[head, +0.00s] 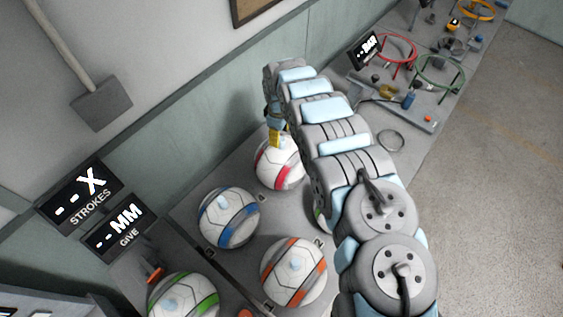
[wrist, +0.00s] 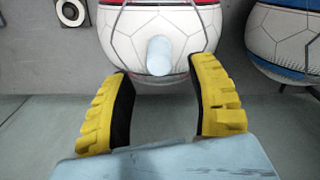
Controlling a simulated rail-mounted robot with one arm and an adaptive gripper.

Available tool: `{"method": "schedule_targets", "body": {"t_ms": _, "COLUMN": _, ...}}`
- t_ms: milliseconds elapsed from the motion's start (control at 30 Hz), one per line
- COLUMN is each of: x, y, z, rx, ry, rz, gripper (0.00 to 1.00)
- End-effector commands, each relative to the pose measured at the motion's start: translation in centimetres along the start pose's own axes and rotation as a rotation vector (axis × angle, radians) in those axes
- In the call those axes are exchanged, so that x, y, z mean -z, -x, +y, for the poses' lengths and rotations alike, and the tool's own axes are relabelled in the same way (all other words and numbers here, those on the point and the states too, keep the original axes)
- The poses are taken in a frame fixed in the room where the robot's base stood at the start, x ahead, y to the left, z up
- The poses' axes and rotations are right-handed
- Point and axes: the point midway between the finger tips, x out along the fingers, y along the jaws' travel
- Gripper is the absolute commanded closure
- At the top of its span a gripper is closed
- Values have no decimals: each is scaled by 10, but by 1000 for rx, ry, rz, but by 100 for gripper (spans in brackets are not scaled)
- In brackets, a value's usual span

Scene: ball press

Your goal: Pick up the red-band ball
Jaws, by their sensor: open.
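The red-band ball (head: 278,163) is white with a red band and sits on the grey bench at the back of the group of balls, partly behind my arm. In the wrist view the red-band ball (wrist: 150,45) fills the top middle, with a pale blue knob on it facing the camera. My gripper (wrist: 168,95) has two yellow ridged fingers, spread apart, with their tips at the near lower edge of the ball, one toward each side. The gap between the fingers is empty. In the head view my gripper (head: 274,137) shows just above the ball.
A blue-band ball (head: 228,217), an orange-band ball (head: 294,271) and a green-band ball (head: 184,298) sit nearby on the bench. Part of another ball shows behind my arm. Displays reading strokes (head: 80,193) and give (head: 118,228) stand at left. Red (head: 398,52) and green (head: 440,75) rings are farther right.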

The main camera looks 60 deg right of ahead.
Motion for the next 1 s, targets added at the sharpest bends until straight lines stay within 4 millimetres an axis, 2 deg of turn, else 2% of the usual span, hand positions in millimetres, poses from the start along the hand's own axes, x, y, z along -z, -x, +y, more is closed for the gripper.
{"method": "schedule_targets", "body": {"t_ms": 433, "x": -10, "y": -29, "z": -2, "rx": 3, "ry": -1, "rz": -1, "gripper": 42}}
{"method": "schedule_targets", "body": {"t_ms": 700, "x": -8, "y": -48, "z": -2, "rx": 2, "ry": 0, "rz": 2, "gripper": 42}}
{"method": "schedule_targets", "body": {"t_ms": 1000, "x": -9, "y": -49, "z": 0, "rx": -2, "ry": -1, "rz": 2, "gripper": 42}}
